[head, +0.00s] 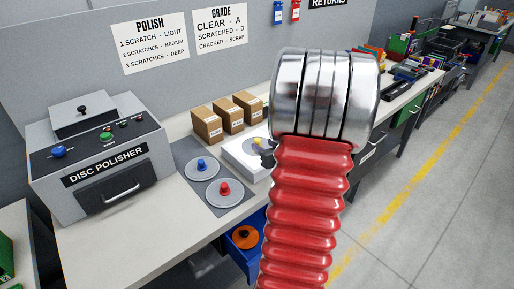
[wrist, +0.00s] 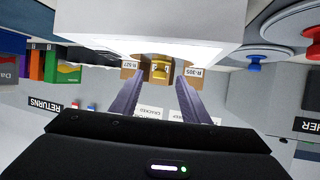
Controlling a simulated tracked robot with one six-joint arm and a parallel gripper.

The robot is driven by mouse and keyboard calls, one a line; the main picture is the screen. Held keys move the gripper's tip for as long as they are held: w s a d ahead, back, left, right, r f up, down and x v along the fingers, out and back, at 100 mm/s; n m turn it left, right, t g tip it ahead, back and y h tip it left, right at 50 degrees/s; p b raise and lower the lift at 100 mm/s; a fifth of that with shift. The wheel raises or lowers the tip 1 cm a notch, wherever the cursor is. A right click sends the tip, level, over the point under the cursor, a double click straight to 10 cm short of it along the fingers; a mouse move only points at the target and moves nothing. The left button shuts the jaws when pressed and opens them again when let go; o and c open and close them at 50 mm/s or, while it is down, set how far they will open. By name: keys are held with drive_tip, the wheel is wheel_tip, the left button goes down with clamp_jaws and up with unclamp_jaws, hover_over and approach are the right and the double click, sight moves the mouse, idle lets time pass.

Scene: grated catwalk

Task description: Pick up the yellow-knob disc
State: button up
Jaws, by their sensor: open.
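The yellow knob (head: 258,141) shows on top of a white box (head: 240,160) on the bench, just left of my red and silver arm in the head view. Its disc is mostly hidden there. In the wrist view, which looks upside down, the yellow knob (wrist: 160,69) shows in the gap between my fingers. My gripper (wrist: 160,88) is open with nothing held; a finger stands on either side of the knob in the picture. I cannot tell whether the fingers reach as far as the knob. In the head view my gripper is mostly hidden behind my arm.
A blue-knob disc (head: 201,165) and a red-knob disc (head: 224,188) lie on a grey mat left of the white box. Cardboard boxes (head: 207,124) stand behind. The disc polisher (head: 100,150) is at left. A blue bin (head: 245,262) with an orange item sits below.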

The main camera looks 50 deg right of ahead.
sight(259, 143)
drive_tip(key=shift+x, duration=2.4)
drive_tip(key=shift+c, duration=0.7)
clamp_jaws()
